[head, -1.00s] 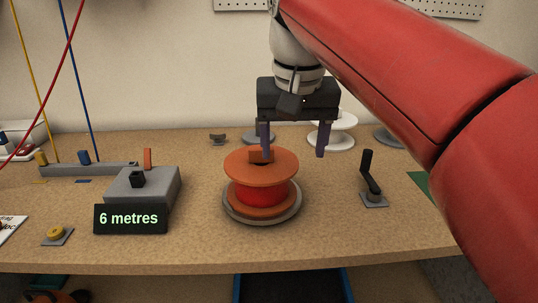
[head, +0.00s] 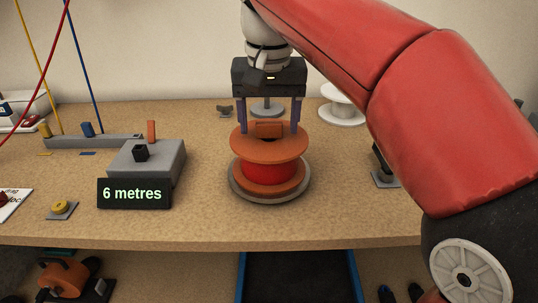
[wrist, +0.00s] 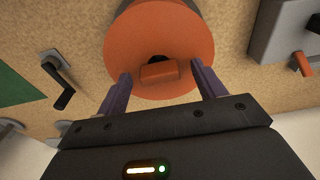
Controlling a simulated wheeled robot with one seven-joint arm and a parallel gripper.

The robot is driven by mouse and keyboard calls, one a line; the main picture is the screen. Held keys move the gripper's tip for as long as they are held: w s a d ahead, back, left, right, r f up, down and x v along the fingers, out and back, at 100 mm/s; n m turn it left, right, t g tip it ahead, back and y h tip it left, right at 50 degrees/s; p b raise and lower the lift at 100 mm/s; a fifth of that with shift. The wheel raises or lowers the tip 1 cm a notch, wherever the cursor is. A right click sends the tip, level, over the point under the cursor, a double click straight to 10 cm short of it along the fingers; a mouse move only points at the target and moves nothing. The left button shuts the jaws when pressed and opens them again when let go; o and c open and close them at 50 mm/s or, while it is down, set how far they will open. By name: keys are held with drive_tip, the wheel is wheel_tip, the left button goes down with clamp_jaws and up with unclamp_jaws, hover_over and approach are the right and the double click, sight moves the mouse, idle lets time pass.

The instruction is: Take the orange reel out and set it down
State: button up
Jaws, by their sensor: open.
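The orange reel (head: 269,146), wound with red wire, stands upright on a round grey base (head: 238,190) on the bench. An orange block-like grip (head: 268,130) sits on its top flange. My gripper (head: 270,130) is open above the reel, pointing down, with one finger on each side of the grip. In the wrist view, the reel's top flange (wrist: 160,45) and its grip (wrist: 159,72) show between and beyond the open fingers (wrist: 160,88). There is a gap between each finger and the grip. Whether the fingertips touch the flange I cannot tell.
A grey box (head: 150,160) with a "6 metres" display (head: 134,194) stands left of the reel. A white spool (head: 343,106) stands behind right. A black crank (head: 383,165) is partly hidden by my arm. Bare bench lies in front of the reel.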

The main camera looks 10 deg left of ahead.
drive_tip(key=shift+f, duration=0.35)
drive_tip(key=shift+c, duration=0.4)
clamp_jaws()
drive_tip(key=shift+r, duration=0.1)
wheel_tip(320, 180, up, 9)
drive_tip(key=shift+w+f+p, duration=0.1)
drive_tip(key=shift+f+p, duration=0.1)
drive_tip(key=shift+p, duration=0.25)
drive_tip(key=shift+r, duration=0.6)
